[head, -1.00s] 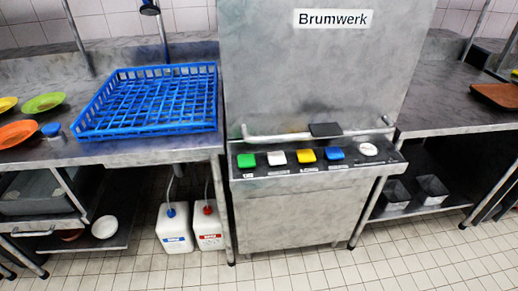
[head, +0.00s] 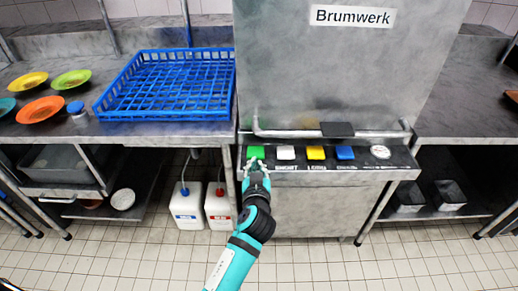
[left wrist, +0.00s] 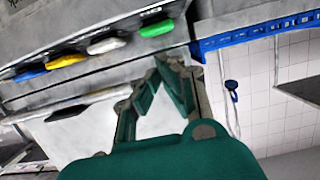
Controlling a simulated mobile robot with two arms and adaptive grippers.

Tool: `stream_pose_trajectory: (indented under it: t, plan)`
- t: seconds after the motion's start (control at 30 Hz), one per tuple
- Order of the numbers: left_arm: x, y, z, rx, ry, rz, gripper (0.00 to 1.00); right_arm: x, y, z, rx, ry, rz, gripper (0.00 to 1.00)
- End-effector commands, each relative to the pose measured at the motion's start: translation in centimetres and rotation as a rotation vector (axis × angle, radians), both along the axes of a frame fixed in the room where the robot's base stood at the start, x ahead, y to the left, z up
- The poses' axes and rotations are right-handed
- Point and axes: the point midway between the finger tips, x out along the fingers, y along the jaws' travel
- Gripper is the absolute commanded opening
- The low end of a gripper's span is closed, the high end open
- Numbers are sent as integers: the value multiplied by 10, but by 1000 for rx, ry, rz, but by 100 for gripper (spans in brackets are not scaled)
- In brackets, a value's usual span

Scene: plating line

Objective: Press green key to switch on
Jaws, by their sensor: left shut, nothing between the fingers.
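The green key (head: 256,152) is at the left end of the control panel (head: 400,172) on the front of the steel Brumwerk machine. My left gripper (head: 258,165) is shut and empty, with its fingertips just in front of and below the green key in the head view. In the left wrist view the green key (left wrist: 157,29) lies beyond the closed fingertips (left wrist: 170,62), and a gap shows between them in that picture. I cannot tell whether the key is pressed. My right gripper is not in view.
White (head: 286,153), yellow (head: 316,153) and blue (head: 345,153) keys and a round dial (head: 380,152) sit to the right. A handle bar (head: 290,134) runs above the keys. A blue rack (head: 170,87) stands on the left counter.

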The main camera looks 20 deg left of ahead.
Motion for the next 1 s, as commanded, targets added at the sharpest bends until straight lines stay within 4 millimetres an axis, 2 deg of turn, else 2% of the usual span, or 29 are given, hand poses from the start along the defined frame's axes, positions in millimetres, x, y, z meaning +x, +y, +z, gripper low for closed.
stream_pose_trajectory:
  t: [0.27,0.7,0.83,1.0]
  plan:
    - [9,2,-2,3,1,-3,0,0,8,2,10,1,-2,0]
    - [78,22,-20,4,2,-3,0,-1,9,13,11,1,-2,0]
    - [89,25,-24,3,2,-2,0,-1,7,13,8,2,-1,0]
    - [93,27,-25,2,3,-3,0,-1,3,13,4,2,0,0]
